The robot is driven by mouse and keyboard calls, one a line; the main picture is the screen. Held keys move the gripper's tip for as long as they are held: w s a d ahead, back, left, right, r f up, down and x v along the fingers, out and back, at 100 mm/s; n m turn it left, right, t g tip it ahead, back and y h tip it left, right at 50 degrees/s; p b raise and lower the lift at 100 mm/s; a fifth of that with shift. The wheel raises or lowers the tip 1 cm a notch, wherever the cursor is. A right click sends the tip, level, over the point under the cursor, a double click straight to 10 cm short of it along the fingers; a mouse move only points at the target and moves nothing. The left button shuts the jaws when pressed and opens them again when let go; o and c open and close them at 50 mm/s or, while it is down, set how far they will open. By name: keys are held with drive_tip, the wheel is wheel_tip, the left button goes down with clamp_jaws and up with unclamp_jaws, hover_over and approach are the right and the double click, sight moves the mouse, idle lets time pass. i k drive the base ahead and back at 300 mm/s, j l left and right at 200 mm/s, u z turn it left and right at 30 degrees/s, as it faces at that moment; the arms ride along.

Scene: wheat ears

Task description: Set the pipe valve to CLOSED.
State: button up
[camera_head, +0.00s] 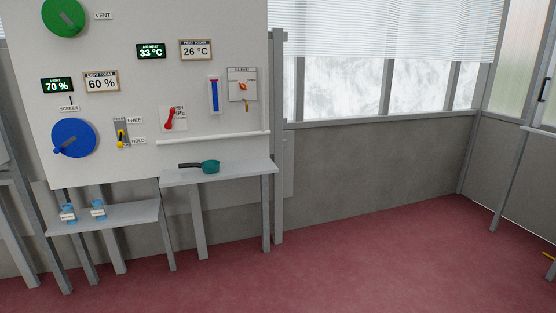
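The pipe valve is a red lever (170,119) on a small white plate (184,122) on the wall panel. The lever stands near upright, tilted slightly to the right at its top. It partly covers the plate's lettering, which seems to read "OPEN" and "PIPE"; I cannot make out a CLOSED mark. A white horizontal pipe (215,138) runs below the plate. My gripper is not in view.
A shelf (235,172) below the pipe holds a teal pan (210,167). A lower shelf (130,216) holds two small blue-and-white items (97,208).

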sight(168, 125)
drive_tip(key=i+j+u, duration=0.35)
drive_tip(key=i+j, duration=0.15)
drive_tip(key=j, duration=0.25)
drive_tip(key=i+j+u, duration=0.3)
drive_tip(key=i+j, duration=0.25)
drive_tip(key=j, duration=0.15)
